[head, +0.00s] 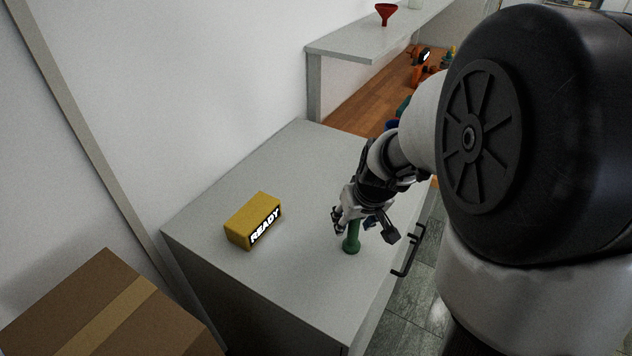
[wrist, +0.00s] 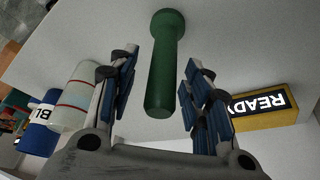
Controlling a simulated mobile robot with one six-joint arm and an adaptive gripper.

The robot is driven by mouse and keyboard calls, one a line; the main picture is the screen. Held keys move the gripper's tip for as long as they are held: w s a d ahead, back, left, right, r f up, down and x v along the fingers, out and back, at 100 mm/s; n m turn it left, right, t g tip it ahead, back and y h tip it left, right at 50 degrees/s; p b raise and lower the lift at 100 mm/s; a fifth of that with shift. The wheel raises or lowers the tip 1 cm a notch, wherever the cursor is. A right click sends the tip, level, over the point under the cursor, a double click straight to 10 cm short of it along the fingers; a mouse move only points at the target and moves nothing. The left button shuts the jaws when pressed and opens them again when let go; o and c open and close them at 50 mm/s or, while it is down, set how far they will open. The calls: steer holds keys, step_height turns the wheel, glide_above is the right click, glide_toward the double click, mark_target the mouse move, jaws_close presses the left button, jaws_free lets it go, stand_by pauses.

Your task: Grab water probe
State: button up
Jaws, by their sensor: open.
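The green probe (head: 352,239) stands upright on the grey cabinet top (head: 290,255), near its front right edge. My gripper (head: 362,228) is just above and around its upper part in the head view, which hides some of it. In the wrist view the green probe (wrist: 163,70) lies between the two blue-padded fingers of my gripper (wrist: 158,85). The fingers are open, with a clear gap to the probe on both sides. The task's words "water probe" match no visible label on it.
A yellow box reading "READY" (head: 253,221) sits left of the probe; it also shows in the wrist view (wrist: 262,107). A black handle (head: 408,252) sticks out from the cabinet front. A cardboard box (head: 105,310) stands at lower left. A shelf (head: 370,37) holds a red funnel (head: 385,13).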

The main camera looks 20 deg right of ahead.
steer(key=shift+x, duration=1.05)
jaws_close()
